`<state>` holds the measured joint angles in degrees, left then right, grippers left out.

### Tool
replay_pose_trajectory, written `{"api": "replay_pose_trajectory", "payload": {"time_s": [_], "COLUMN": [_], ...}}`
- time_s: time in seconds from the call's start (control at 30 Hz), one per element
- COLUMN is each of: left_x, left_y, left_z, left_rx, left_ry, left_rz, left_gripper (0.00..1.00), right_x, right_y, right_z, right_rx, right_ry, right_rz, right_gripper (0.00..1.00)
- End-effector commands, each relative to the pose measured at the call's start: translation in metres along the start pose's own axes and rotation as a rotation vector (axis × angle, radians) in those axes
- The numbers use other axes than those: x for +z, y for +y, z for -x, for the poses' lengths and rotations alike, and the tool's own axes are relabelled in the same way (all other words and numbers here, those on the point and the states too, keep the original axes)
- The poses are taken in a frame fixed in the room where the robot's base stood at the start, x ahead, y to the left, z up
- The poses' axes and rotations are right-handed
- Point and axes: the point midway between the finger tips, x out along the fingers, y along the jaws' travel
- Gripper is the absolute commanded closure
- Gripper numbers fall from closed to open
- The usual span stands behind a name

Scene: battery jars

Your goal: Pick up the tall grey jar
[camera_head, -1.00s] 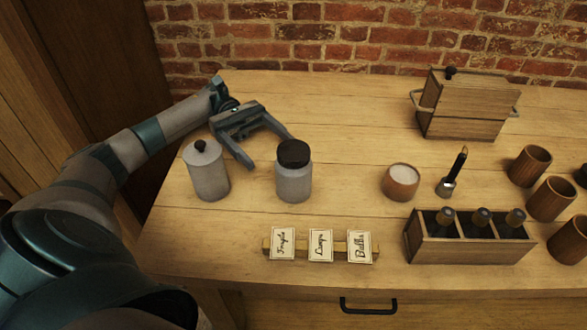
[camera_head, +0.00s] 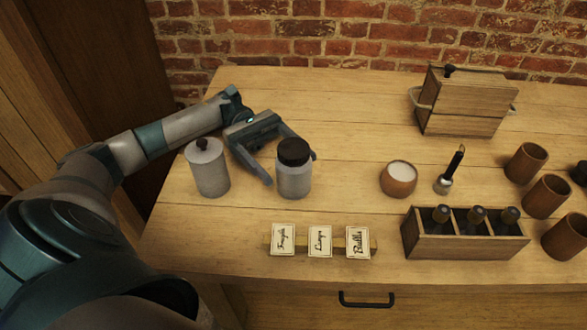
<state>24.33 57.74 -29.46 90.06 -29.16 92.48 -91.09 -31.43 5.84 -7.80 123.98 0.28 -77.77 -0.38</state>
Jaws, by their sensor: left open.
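Two grey jars stand upright at the left of the wooden table. One has a grey lid with a small dark knob (camera_head: 208,170). The other, to its right, has a dark brown lid (camera_head: 294,172). I cannot tell which of them is the tall one. My left gripper (camera_head: 291,169) is open around the dark-lidded jar, coming from behind and left. One finger is at the jar's left front, and the other shows partly past its right side. I cannot tell whether either finger touches it. The jar hides part of the far finger. My right gripper is not in view.
Three labelled cards (camera_head: 320,241) stand in front. A white-filled wooden bowl (camera_head: 398,180), a dark-handled tool (camera_head: 448,172) and a bottle crate (camera_head: 465,250) are to the right. A wooden box (camera_head: 464,103) stands at the back, wooden cups (camera_head: 526,163) at the far right. The back middle is clear.

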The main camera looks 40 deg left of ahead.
Motion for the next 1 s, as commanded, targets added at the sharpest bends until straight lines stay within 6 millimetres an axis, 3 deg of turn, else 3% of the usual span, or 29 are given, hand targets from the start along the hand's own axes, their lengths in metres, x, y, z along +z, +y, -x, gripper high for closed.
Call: {"api": "replay_pose_trajectory", "payload": {"time_s": [0.3,0.8,1.0], "left_x": [0.001,0.000,0.000], "left_y": [0.000,0.000,0.000], "left_z": [-0.032,-0.033,-0.033], "left_rx": [-0.001,0.000,0.000], "left_ry": [0.000,0.000,0.000], "left_rz": [0.000,-0.001,-0.001], "left_gripper": [0.24,0.24,0.72], "right_x": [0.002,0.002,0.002], "right_y": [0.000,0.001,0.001], "right_z": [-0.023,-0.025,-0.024], "right_rx": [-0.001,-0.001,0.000], "right_ry": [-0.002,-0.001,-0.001], "right_rz": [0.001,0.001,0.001], "right_gripper": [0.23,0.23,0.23]}}
